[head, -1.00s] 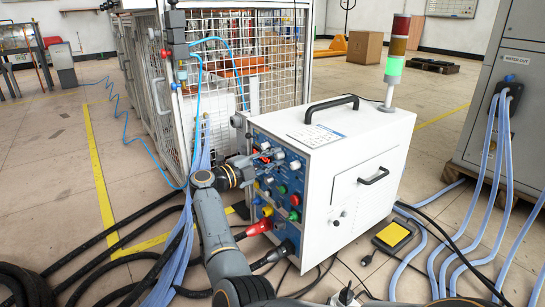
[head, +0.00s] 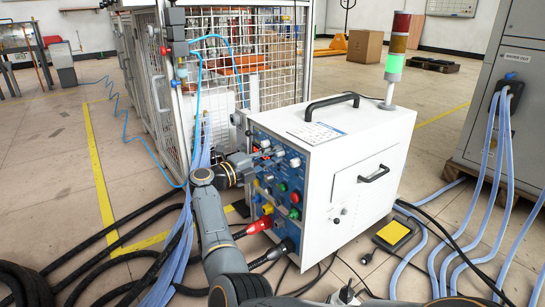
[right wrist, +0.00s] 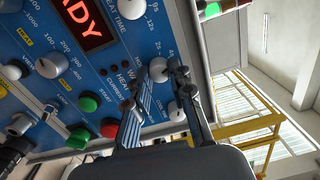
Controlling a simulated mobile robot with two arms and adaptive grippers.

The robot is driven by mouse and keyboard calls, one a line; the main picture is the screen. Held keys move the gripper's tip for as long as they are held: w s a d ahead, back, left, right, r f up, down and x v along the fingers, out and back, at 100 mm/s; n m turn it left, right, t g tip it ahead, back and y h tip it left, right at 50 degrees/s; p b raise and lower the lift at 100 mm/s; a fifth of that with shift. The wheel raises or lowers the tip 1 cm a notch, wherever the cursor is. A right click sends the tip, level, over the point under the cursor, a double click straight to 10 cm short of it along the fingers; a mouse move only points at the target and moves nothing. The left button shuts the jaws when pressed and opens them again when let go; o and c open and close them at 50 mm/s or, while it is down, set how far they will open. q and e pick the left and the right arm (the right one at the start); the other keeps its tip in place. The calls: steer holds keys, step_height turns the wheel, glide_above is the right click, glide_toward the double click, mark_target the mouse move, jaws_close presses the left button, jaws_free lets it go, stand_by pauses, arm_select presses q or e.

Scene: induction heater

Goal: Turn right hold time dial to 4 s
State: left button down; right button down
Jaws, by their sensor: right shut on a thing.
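The blue control panel (head: 272,200) is on the front face of the white induction heater (head: 350,155). In the right wrist view, a white round dial (right wrist: 158,69) sits between the fingertips of my right gripper (right wrist: 160,78), which is shut on it. The fingers hide part of its scale and label, so I cannot read its setting. The heat time dial (right wrist: 131,8) is at the top edge. In the head view my right gripper (head: 266,155) is at the panel's upper part. My left gripper is not in view.
A red lit display (right wrist: 88,28), a green button (right wrist: 89,103) and a red button (right wrist: 110,128) are near the dials. A wire cage (head: 235,65) stands behind the heater. Black cables (head: 110,240) lie on the floor at left. A yellow pedal (head: 393,235) is at right.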

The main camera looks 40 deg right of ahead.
steer(key=shift+f, duration=0.1)
steer(key=c, duration=1.2)
jaws_free()
steer(key=shift+o, duration=0.2)
steer(key=a, duration=1.2)
steer(key=shift+w+f, duration=0.15)
steer(key=shift+w, duration=0.3)
